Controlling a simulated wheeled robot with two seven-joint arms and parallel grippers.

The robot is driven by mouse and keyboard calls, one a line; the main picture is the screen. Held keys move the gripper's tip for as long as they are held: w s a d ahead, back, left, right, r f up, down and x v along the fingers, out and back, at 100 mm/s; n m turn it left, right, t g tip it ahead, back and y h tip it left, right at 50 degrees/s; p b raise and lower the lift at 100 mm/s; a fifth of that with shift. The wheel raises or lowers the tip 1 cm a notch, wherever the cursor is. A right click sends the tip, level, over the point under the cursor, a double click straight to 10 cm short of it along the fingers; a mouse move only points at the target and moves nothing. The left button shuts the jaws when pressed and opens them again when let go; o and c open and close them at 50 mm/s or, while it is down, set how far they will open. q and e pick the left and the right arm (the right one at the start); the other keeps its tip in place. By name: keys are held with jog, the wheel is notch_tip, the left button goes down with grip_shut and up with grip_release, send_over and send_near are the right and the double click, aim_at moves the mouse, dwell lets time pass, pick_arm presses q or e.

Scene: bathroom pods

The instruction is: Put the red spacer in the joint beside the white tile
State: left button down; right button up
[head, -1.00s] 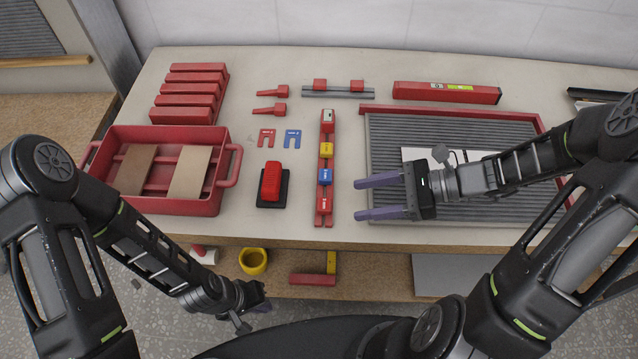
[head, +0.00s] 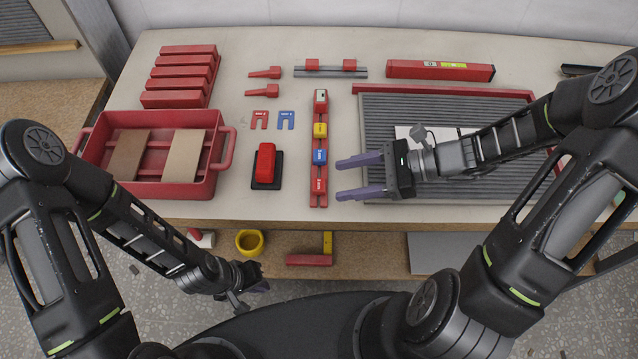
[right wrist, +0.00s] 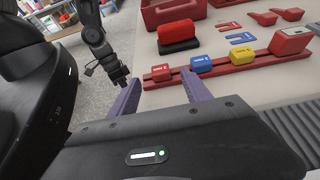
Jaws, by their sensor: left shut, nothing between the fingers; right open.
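A flat red U-shaped spacer (head: 260,120) lies on the table beside a similar blue one (head: 286,120). A red rail (head: 320,105) to their right carries yellow (head: 320,130), blue (head: 320,156) and red (head: 318,185) blocks with small labels. The white tile (head: 403,131) lies on the grey ribbed board, largely hidden by my right arm, so I cannot see its joint. My right gripper (head: 340,179) is open and empty, its fingers pointing left just right of the rail's near end; the right wrist view shows the rail beyond its fingers (right wrist: 160,80). My left gripper (head: 262,287) is shut and empty, low before the table.
The ribbed board (head: 385,185) has a red edge at the back. A red tray (head: 150,187) with two tiles stands at left. A red-handled block (head: 267,160) stands between tray and rail. Red bars, clamps and a level (head: 440,70) line the back. A lower shelf holds a yellow ring (head: 249,242).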

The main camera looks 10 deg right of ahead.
aim_at(322, 184)
jog(key=x, duration=0.5)
jog(key=shift+p, duration=0.4)
jog(key=shift+c, duration=0.5)
grip_shut()
